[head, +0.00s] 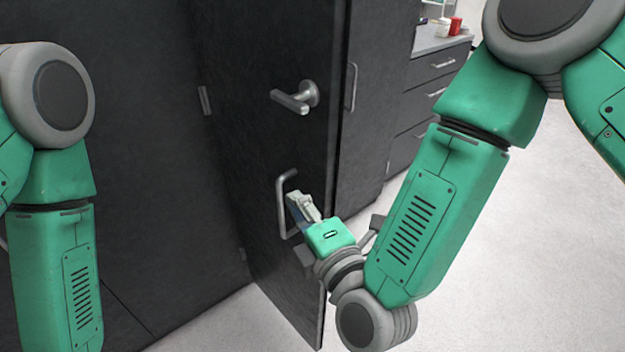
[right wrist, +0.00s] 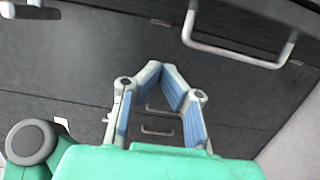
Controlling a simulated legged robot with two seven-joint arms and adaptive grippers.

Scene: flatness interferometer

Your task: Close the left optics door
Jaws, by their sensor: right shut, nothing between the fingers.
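The dark grey door (head: 265,140) stands ajar, with hinges along its left side and its free edge facing right. It carries a silver lever (head: 295,98) and, below it, a silver pull handle (head: 282,205). My right gripper (head: 294,200) is beside the pull handle, low on the door; its fingers partly overlap the handle in the head view. In the right wrist view the fingertips (right wrist: 161,66) meet with nothing between them, and the pull handle (right wrist: 240,60) lies apart at upper right. I cannot tell whether the gripper touches the door. My left gripper is out of view.
A dark panel (head: 130,150) stands left of the door. Right of it is another dark front with a slim handle (head: 351,87), then a drawer unit (head: 432,90) with small items on top. The pale floor (head: 500,270) at right is clear.

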